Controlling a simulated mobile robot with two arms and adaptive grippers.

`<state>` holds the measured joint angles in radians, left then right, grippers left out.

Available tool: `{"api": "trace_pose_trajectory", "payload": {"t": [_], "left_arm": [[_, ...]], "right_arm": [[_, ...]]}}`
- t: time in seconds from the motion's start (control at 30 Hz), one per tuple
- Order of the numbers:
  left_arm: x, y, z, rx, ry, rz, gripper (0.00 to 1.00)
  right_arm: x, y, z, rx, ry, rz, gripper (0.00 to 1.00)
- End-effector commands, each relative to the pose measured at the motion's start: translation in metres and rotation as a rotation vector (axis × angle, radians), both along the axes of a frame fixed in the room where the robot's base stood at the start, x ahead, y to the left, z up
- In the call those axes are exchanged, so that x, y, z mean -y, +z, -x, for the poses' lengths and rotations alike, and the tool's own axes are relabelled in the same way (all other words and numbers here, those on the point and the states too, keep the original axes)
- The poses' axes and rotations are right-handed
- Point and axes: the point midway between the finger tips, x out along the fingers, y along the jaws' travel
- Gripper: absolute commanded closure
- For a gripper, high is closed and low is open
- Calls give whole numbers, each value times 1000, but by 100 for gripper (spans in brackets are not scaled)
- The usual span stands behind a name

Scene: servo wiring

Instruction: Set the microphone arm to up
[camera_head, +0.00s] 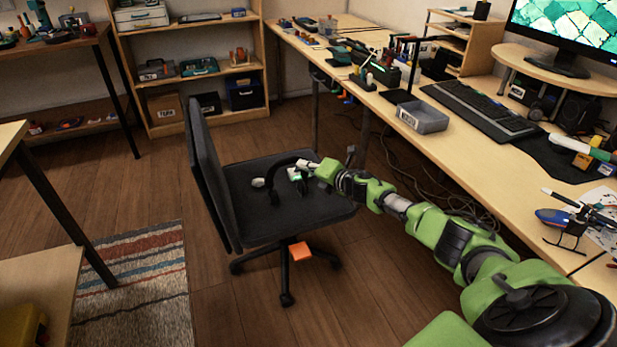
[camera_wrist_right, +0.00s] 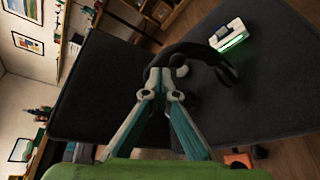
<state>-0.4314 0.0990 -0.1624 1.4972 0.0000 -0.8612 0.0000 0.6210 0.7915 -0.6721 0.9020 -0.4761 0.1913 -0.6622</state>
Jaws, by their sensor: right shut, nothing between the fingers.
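A black curved piece (camera_head: 287,159) stands over the seat of the office chair (camera_head: 250,195); it also shows in the right wrist view (camera_wrist_right: 196,50). It looks like a headset, but I cannot clearly make out a microphone arm on it. My right gripper (camera_head: 308,164) is over the seat, close beside this piece. In the wrist view its fingertips (camera_wrist_right: 155,78) are together with nothing between them, just left of the curve's lower end; I cannot tell whether they touch. A white device with a green light (camera_wrist_right: 231,34) lies beyond the curve. My left gripper is out of view.
An orange block (camera_head: 300,251) is at the chair's base. The floor left of the chair is open, with a striped rug (camera_head: 140,285).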

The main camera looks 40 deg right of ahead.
Motion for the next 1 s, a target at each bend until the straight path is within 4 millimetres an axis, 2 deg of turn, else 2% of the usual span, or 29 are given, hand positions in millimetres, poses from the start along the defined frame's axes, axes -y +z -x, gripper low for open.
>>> {"api": "trace_pose_trajectory", "payload": {"t": [0.1,0.4,1.0], "left_arm": [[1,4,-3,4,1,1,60],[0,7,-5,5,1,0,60],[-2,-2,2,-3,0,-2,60]], "right_arm": [[3,8,-17,2,-1,-1,100],[7,15,-39,0,-2,-3,100],[11,18,-60,-120,0,-24,100]]}}
